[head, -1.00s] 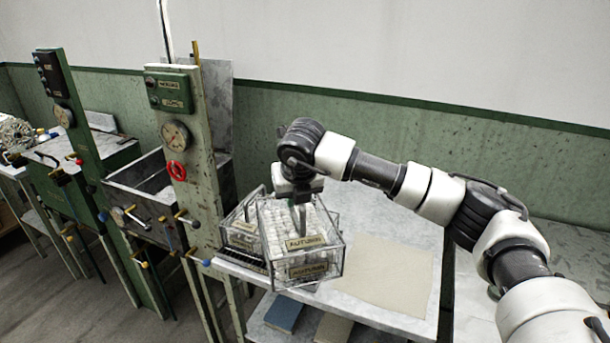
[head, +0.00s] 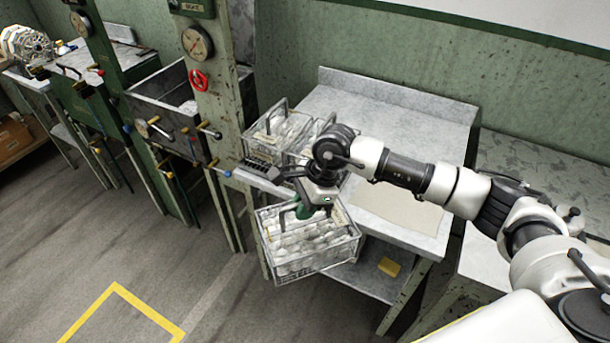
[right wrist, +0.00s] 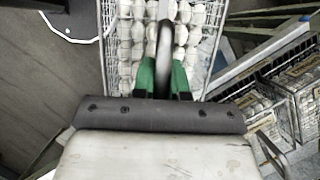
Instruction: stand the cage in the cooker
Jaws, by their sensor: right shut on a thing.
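A wire cage (head: 306,247) full of white cocoons hangs from my right gripper (head: 308,208), in front of the table's near edge and clear of the floor. The gripper is shut on its dark upright handle. In the right wrist view the green fingers (right wrist: 164,76) close around the handle of the cage (right wrist: 122,40). What looks like the cooker is an open dark metal tank (head: 165,110) at left, beside a green post with a gauge and red wheel. Its inside shows only partly. The cage is apart from it, to its right. My left gripper is not in view.
Other cocoon cages (head: 275,137) stand on the grey table (head: 385,115) behind the held cage, beside a dark rack. A beige sheet (head: 400,212) lies on the table. Valve levers (head: 208,130) stick out from the tank's front. The floor at front left is clear.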

